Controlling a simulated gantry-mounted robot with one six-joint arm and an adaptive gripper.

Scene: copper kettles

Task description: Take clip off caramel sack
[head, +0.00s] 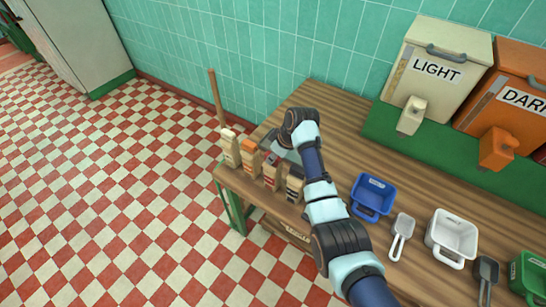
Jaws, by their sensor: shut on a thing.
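Several small tan sacks stand in a row at the left end of the wooden table. From left they are a pale-topped sack (231,150), an orange-topped sack (251,158), a red-labelled sack (271,179) and a dark-topped sack (294,187). Their labels are too small to read, so I cannot tell which is caramel. My gripper (272,158) is at the top of the red-labelled sack, reaching from behind and right. It is shut on what seems to be that sack's clip, which is mostly hidden by the fingers. I cannot tell whether the clip is still on the sack.
On the table (348,124) are a blue bin (372,196), a white bin (452,236), a green bin (528,277) and scoops (402,231). LIGHT (436,72) and DARK (515,92) dispensers stand on a green ledge behind. The table's left back area is clear.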

